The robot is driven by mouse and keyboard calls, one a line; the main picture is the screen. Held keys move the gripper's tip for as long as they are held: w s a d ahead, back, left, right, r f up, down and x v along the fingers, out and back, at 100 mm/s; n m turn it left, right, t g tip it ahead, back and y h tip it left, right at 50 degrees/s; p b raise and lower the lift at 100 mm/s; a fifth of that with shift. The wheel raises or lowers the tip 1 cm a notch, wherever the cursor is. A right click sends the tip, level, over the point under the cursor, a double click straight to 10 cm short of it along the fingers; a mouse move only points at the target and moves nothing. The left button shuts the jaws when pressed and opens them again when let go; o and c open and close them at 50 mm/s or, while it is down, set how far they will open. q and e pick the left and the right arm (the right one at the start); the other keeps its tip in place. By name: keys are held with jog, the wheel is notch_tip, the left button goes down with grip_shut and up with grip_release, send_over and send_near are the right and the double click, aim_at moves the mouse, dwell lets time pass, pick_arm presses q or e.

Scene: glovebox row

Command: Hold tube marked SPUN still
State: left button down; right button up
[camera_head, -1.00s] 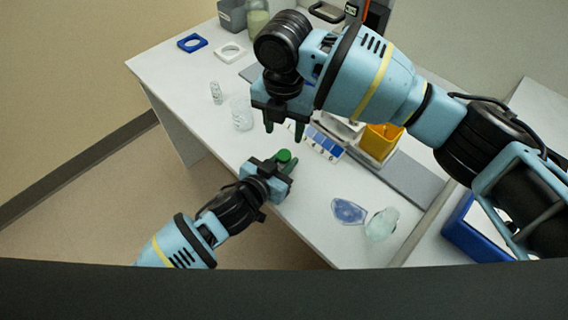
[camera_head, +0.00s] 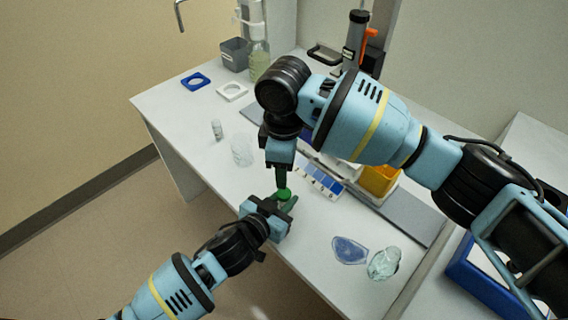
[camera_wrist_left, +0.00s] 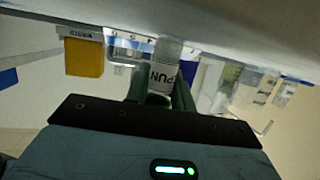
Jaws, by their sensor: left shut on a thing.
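The tube marked SPUN shows in the left wrist view (camera_wrist_left: 163,75), with the letters "PUN" readable on its white label. My left gripper (camera_wrist_left: 160,98) is shut on it, one green finger on each side. In the head view the tube's green cap (camera_head: 285,195) sticks up between the left gripper's fingers (camera_head: 283,203), over the bench's front edge. My right gripper (camera_head: 282,182) points down from above, its fingertips at the cap. Its fingers overlap in this view, so I cannot tell whether they grip the cap. The tube body is hidden in the head view.
On the white bench (camera_head: 185,115) stand a small vial (camera_head: 217,130) and a clear beaker (camera_head: 242,150). A colour chart (camera_head: 319,180) and yellow bin (camera_head: 378,180) are behind the grippers. A blue dish (camera_head: 350,250) and a clear crumpled item (camera_head: 384,263) lie at right.

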aim_at(284, 193)
jog(key=m, duration=0.6)
jog(key=shift+m, duration=0.3)
jog(key=m, duration=1.2)
jog(key=shift+m, duration=0.3)
jog(key=m, duration=0.6)
jog(key=shift+f, duration=0.1)
jog(key=shift+f, duration=3.9)
jog(key=c, duration=1)
